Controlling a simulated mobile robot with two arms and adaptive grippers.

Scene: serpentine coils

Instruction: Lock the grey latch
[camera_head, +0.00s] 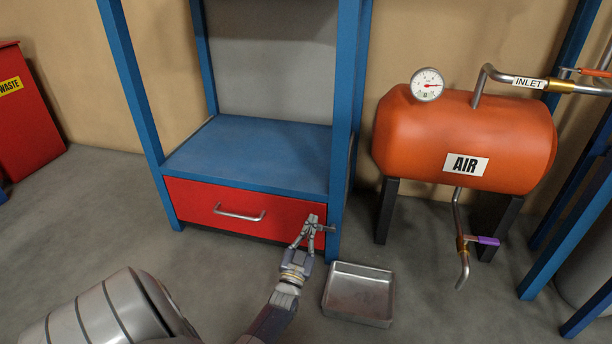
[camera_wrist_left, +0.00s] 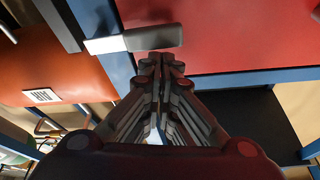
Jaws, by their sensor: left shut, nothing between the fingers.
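The grey latch is a short flat bar on the front of the blue frame. In the left wrist view the latch (camera_wrist_left: 152,38) lies sideways, with its grey end over the red drawer and its pale end by the blue post. In the head view only a small part of the latch (camera_head: 329,229) shows beside my fingers. My left gripper (camera_head: 313,222) is at the drawer's right end, its fingers shut and empty. In the left wrist view the fingertips (camera_wrist_left: 161,58) are right beside the bar's grey end; I cannot tell whether they touch it. My right gripper is not in view.
The red drawer (camera_head: 190,204) with a metal handle (camera_head: 239,216) is closed under the blue shelf (camera_head: 250,155). A metal tray (camera_head: 345,312) lies on the floor just right of my arm. An orange air tank (camera_head: 410,137) stands at the right.

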